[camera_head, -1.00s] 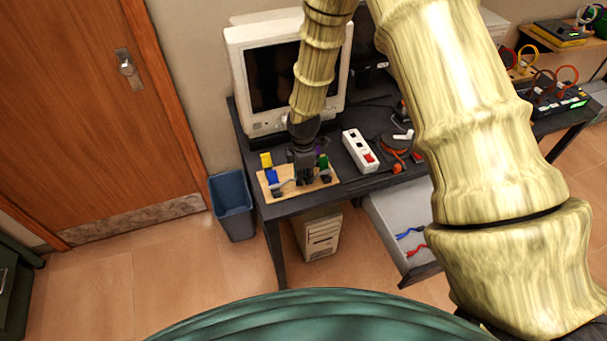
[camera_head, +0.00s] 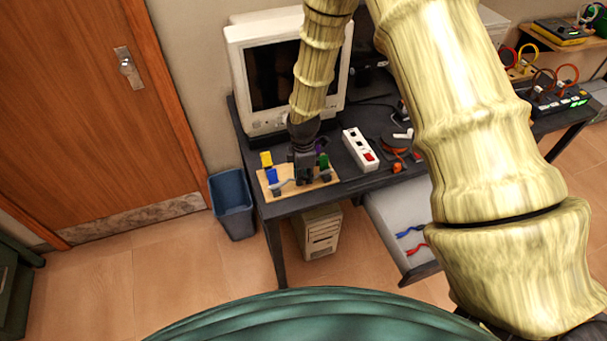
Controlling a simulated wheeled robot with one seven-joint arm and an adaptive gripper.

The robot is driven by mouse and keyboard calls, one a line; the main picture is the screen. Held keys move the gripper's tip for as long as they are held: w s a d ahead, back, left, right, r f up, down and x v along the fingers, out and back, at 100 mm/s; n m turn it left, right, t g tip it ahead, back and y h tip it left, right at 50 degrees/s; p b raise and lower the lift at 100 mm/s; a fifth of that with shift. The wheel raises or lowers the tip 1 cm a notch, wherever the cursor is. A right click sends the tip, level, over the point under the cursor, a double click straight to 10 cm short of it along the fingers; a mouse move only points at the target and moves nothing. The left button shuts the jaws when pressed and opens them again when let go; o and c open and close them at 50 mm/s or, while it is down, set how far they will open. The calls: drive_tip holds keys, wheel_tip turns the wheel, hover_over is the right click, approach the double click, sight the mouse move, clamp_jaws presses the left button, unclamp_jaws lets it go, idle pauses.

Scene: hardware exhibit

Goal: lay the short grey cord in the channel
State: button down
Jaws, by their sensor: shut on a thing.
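A light wooden board (camera_head: 292,192) lies at the desk's front left corner, with yellow, blue and green blocks on it. My gripper (camera_head: 304,182) points down over the middle of the board, between the blue block (camera_head: 272,175) and the green block (camera_head: 323,160). It is shut on what looks like the short grey cord (camera_head: 287,183), a small grey strip beside the fingers. The fingers hide much of the cord, and the channel cannot be made out. I cannot tell whether the cord touches the board.
A monitor (camera_head: 283,75) stands behind the board. A white power strip (camera_head: 359,150) and an orange cable (camera_head: 396,152) lie to the right. An open drawer (camera_head: 392,222) holds blue and red items. A blue bin (camera_head: 231,203) stands left of the desk.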

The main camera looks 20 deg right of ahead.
drive_tip(key=shift+f, duration=0.35)
idle(0.3)
drive_tip(key=c, duration=0.6)
unclamp_jaws()
drive_tip(key=shift+c, duration=0.2)
drive_tip(key=shift+r, duration=0.15)
drive_tip(key=shift+s+r+p, duration=0.1)
drive_tip(key=shift+r+p, duration=2.3)
drive_tip(key=shift+r, duration=1.25)
